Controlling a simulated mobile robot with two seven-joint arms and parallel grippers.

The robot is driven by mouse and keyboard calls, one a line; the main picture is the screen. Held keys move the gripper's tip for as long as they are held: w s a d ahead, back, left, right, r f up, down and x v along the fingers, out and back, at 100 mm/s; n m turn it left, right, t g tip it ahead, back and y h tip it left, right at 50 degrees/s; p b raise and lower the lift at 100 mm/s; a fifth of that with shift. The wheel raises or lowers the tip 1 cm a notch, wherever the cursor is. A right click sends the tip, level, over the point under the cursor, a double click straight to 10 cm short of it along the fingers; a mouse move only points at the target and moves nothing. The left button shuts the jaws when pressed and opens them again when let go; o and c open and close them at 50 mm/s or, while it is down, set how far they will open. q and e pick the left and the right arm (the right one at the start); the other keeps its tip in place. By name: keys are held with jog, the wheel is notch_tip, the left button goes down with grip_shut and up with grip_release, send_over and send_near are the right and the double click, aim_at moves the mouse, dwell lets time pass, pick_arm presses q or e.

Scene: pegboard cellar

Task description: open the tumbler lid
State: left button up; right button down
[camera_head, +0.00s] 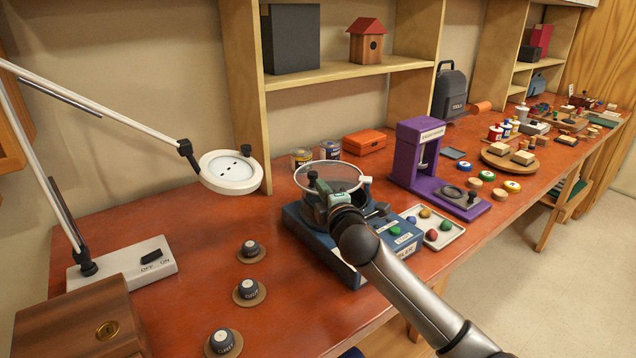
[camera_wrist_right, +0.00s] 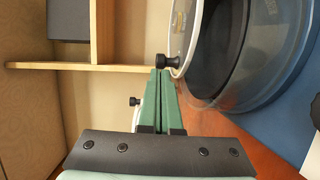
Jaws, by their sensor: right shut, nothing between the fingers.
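The tumbler (camera_head: 345,272) is a blue machine in the middle of the red bench. Its round clear lid (camera_head: 335,172) has a pale rim and lies over the drum; whether there is a gap under it I cannot tell. A small black knob (camera_head: 312,176) stands on the lid's near left edge. My right gripper (camera_head: 322,193) reaches over the tumbler and hides part of the drum. In the right wrist view its green fingers (camera_wrist_right: 160,74) are together and empty, with their tips right beside the knob (camera_wrist_right: 170,62). The lid rim (camera_wrist_right: 181,38) and dark drum (camera_wrist_right: 222,45) are to their right. My left gripper is out of view.
A tray of coloured stones (camera_head: 432,228) and a purple press (camera_head: 420,165) stand to the right. Tins (camera_head: 301,157) and an orange box (camera_head: 365,141) are behind.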

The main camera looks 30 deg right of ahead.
aim_at(314, 178)
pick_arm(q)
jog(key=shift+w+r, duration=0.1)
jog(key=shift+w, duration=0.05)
pick_arm(e)
jog(key=shift+x, duration=1.65)
jog(key=shift+w+a, duration=0.1)
jog(key=shift+w, duration=0.05)
